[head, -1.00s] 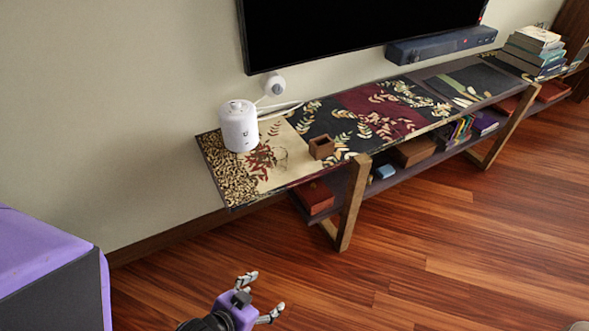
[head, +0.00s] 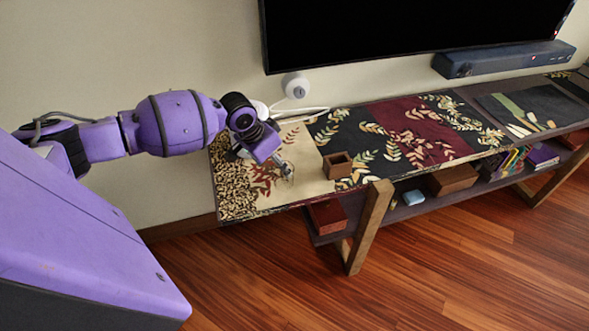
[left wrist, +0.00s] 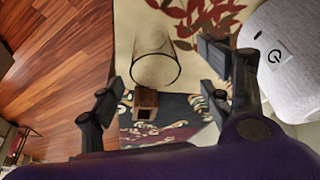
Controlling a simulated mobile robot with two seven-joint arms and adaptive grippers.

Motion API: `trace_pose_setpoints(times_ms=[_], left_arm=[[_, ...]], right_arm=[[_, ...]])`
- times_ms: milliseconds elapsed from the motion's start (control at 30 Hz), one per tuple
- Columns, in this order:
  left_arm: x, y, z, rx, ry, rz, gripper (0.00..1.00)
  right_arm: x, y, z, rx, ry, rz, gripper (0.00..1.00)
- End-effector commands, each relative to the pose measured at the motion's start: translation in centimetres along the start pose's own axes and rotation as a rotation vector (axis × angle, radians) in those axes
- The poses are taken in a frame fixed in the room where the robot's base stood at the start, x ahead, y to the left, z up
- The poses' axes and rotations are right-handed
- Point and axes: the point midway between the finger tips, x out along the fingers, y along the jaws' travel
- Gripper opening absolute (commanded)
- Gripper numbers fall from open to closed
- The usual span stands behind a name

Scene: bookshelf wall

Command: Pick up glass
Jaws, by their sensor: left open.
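The clear glass (left wrist: 155,58) stands on the cream part of the patterned runner in the left wrist view. It appears between and beyond the fingers of my left gripper (left wrist: 162,82), which is open and empty. In the head view my left gripper (head: 279,166) is over the left end of the low console, close to the glass. There the gripper largely hides the glass, and I cannot tell whether they touch. My right gripper is not in view.
A white speaker (left wrist: 280,50) stands close beside my left gripper. A small wooden box (head: 337,165) sits to the right on the console. A television (head: 400,30) hangs above, and a white round device (head: 296,85) is at the wall. The floor (head: 270,270) in front is clear.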

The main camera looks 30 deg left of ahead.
Motion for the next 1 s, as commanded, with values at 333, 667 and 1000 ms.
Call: trace_pose_setpoints(times_ms=[333,667,1000], left_arm=[[3.3,0.2,0.3,-0.005,-0.006,0.004,0.71],[7.6,0.7,0.8,-0.005,-0.004,0.003,0.71],[7.7,0.6,0.7,-0.003,-0.003,0.002,0.62]], right_arm=[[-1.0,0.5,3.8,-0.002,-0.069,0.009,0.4],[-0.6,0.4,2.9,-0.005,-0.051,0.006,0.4],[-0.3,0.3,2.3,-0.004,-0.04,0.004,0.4]])
